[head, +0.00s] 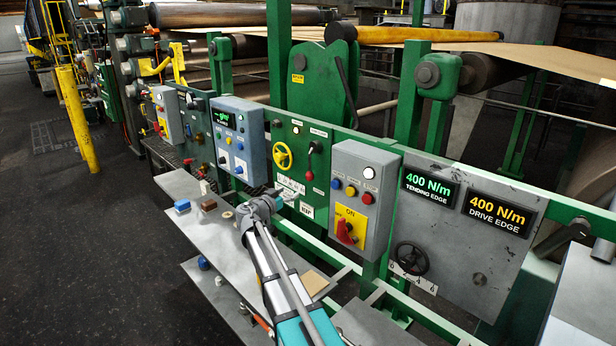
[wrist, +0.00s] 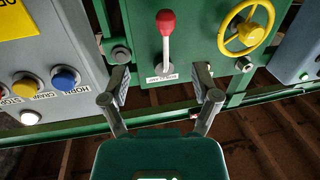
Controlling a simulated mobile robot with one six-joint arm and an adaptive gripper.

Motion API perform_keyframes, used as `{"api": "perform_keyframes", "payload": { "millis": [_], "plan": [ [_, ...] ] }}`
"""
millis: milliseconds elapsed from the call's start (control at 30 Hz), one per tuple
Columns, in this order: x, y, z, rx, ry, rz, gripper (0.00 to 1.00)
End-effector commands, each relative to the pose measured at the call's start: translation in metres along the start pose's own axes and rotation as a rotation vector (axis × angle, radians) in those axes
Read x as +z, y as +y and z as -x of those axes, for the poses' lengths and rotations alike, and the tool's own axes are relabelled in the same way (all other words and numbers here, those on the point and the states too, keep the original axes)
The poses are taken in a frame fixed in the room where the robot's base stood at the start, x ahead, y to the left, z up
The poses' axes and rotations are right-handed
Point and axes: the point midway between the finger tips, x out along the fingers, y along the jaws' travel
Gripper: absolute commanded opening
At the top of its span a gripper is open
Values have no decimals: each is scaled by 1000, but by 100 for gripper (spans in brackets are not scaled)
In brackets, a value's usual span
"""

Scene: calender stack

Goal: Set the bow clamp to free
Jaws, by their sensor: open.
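A lever with a red knob (head: 309,176) is on a green panel (head: 291,128); it hangs downward from its pivot. In the wrist view, which looks upside down, the red-knobbed lever (wrist: 166,28) points up, with a small white label plate at its pivot end. The label is too small to read, so I cannot confirm it is the bow clamp. My gripper (head: 277,197) is open and empty, low in front of the green panel. In the wrist view, my gripper (wrist: 163,84) has its fingers on either side of the label plate, apart from the lever.
A yellow handwheel (head: 282,156) is beside the lever. A grey button box (head: 362,165) with a red rotary switch (head: 346,232) stands to the right, another box (head: 238,140) to the left. A grey shelf (head: 180,186) with small objects lies below. Dark floor at left is open.

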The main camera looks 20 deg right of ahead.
Motion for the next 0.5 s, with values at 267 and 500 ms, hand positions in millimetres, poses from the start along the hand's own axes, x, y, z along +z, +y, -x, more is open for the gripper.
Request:
{"api": "perform_keyframes", "payload": {
  "millis": [267,500],
  "plan": [
    [-6,-7,-2,-12,30,-18,79],
    [-6,-7,-2,-12,29,-17,79]
  ]
}}
